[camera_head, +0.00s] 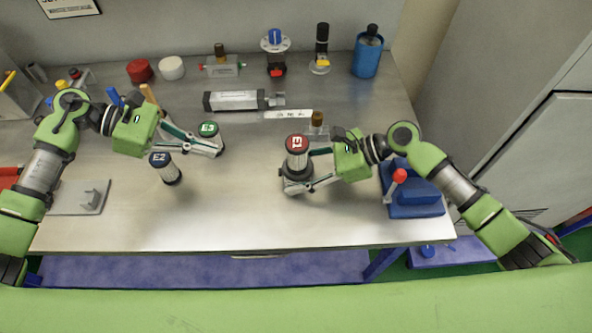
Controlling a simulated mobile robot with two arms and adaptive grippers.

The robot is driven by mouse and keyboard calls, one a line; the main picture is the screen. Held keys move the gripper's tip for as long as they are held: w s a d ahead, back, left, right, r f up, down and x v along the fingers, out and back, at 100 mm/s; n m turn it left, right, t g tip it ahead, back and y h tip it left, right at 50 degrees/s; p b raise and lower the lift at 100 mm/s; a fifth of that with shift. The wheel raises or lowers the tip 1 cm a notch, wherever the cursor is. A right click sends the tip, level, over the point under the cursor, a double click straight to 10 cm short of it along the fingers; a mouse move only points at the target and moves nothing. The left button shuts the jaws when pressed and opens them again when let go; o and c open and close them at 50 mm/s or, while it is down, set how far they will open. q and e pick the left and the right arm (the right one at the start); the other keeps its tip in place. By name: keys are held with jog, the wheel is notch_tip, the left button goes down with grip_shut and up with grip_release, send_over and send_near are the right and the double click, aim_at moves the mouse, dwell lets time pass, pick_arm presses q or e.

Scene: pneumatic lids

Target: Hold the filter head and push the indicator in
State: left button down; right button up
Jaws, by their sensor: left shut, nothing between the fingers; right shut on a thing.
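A cylinder with a red top marked E1 (297,146) stands upright in a dark grey base (297,185) near the table's middle; I take this to be the filter head. My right gripper (296,175) reaches in from the right and is shut on it, low down, with one finger along its front side. I cannot tell which part is the indicator. A brown-topped piece (317,120) stands just behind my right gripper, partly hidden. My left gripper (219,150) is shut and empty, beside the green-topped E3 cylinder (208,131) and left of E1.
The E2 cylinder (165,168) stands under my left gripper's side. A grey pneumatic cylinder (238,100) lies behind. A blue fixture with a red knob (413,198) is at the right. Several parts line the back, including a blue canister (367,55). The front middle is clear.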

pick_arm(q)
jog(key=shift+v, duration=1)
pick_arm(e)
jog(key=shift+s+f, duration=0.15)
jog(key=shift+f, duration=0.15)
jog(key=o, duration=1.2)
jog(key=shift+r, duration=0.15)
jog(key=shift+d+r, duration=0.1)
